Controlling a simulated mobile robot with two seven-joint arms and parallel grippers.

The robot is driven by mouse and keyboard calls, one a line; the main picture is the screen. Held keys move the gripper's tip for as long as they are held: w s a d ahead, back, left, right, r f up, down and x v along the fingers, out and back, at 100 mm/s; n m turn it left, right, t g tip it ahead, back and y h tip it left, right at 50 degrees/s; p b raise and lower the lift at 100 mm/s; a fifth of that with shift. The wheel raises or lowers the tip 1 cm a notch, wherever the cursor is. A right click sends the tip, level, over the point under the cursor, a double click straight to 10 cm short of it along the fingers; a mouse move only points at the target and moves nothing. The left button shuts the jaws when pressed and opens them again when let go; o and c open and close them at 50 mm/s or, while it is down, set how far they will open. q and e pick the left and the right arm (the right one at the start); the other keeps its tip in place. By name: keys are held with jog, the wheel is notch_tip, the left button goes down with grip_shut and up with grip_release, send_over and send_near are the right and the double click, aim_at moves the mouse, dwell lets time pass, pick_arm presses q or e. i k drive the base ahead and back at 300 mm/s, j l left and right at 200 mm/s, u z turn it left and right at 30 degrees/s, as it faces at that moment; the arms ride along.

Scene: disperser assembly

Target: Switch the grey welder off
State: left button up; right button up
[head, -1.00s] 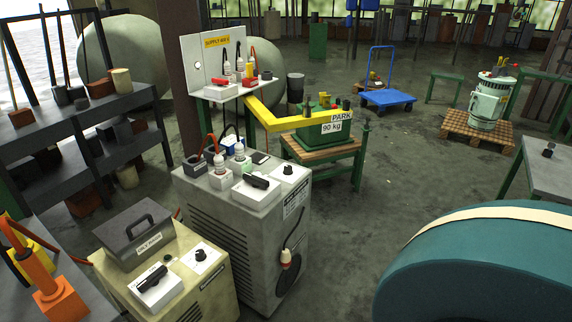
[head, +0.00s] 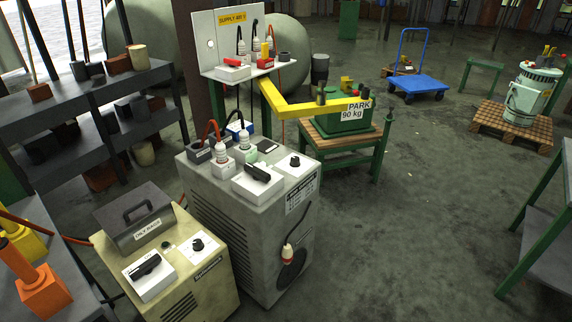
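The grey welder (head: 225,198) is a tall grey cabinet with side vents, standing in the middle of the head view. On its top is a white box with a black rotary handle (head: 257,173), and beside it a white plate with a black round knob (head: 295,161). Several connectors with red and white plugs sit at the back of its top. I cannot read the handle's position marks. Neither of my grippers is in view.
A beige machine (head: 205,272) with a similar handle and a dark box stands close at lower left. Dark shelves (head: 90,120) are at left. A yellow arm (head: 310,107) and a green weight (head: 340,125) are behind the welder. The floor (head: 420,220) to its right is clear.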

aim_at(257, 173)
jog(key=i+l+u, duration=0.1)
jog(key=l+u, duration=0.15)
jog(key=u, duration=0.25)
jog(key=l+u, duration=0.25)
jog(key=u, duration=0.25)
jog(key=l+u, duration=0.2)
jog(key=l, duration=0.35)
jog(key=k+l+u, duration=0.2)
jog(key=l, duration=0.3)
jog(key=i+l, duration=0.1)
jog(key=l, duration=0.25)
jog(key=i+l, duration=0.15)
jog(key=l, duration=0.25)
jog(key=i+l+u, duration=0.1)
jog(key=l, duration=0.25)
